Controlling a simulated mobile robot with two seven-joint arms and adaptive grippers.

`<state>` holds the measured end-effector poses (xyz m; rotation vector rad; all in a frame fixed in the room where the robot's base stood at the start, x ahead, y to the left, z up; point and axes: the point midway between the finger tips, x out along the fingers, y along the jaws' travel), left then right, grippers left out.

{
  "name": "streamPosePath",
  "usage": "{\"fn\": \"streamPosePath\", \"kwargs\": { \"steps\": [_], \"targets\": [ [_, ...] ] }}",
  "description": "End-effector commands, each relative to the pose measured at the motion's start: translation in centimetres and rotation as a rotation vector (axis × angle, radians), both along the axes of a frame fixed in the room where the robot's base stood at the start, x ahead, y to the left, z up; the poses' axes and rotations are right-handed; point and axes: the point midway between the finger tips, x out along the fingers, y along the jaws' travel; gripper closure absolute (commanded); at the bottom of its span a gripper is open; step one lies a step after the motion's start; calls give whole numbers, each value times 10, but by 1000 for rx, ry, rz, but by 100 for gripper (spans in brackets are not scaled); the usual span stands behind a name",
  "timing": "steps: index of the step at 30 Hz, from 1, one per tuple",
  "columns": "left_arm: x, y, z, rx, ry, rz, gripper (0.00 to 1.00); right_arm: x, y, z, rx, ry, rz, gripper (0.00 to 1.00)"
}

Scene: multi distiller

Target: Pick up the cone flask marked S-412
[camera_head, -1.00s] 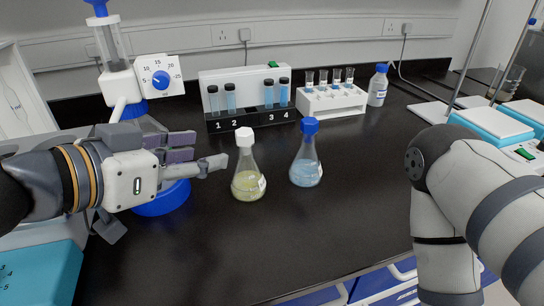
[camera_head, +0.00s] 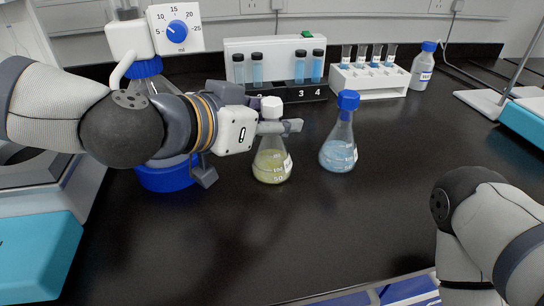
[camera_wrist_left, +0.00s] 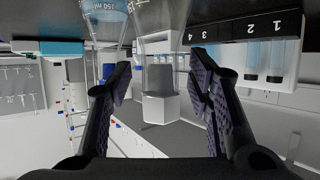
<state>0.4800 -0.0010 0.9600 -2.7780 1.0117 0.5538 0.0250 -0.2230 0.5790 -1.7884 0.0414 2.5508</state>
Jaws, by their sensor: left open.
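Two cone flasks stand upright on the black bench. One has a white cap and yellow liquid (camera_head: 271,167); the other has a blue cap and blue liquid (camera_head: 339,154). Their side labels are too small to read, so I cannot tell which is S-412. My left gripper (camera_head: 290,125) is open at the neck of the white-capped flask, just below its cap, with a finger crossing the neck. In the left wrist view, the picture is inverted and this flask's neck (camera_wrist_left: 159,78) shows between the spread fingers. My right gripper is out of view.
A dial apparatus (camera_head: 176,28) stands at the back left. The front bench is clear.

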Motion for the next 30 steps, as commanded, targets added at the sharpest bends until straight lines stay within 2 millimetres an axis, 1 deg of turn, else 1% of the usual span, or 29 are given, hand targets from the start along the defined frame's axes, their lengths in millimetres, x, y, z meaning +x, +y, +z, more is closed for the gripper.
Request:
{"fn": "streamPosePath", "kwargs": {
  "steps": [2, 5, 6, 8, 9, 25, 28, 30],
  "targets": [
    [0, 0, 1, 0, -1, 0, 53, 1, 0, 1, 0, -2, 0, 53],
    [0, 0, 1, 0, -1, 0, 74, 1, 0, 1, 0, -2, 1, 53],
    [0, 0, 1, 0, -1, 0, 83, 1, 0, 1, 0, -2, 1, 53],
    [0, 0, 1, 0, -1, 0, 97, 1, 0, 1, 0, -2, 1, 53],
    [0, 0, 1, 0, -1, 0, 100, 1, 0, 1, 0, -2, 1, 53],
    [-1, 0, 2, 0, -2, 1, 100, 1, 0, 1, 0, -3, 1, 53],
    [0, 0, 8, 0, -5, 0, 100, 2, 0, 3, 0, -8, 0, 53],
    [0, 0, 15, 0, -8, -1, 100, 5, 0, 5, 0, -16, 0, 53]
  ]
}}
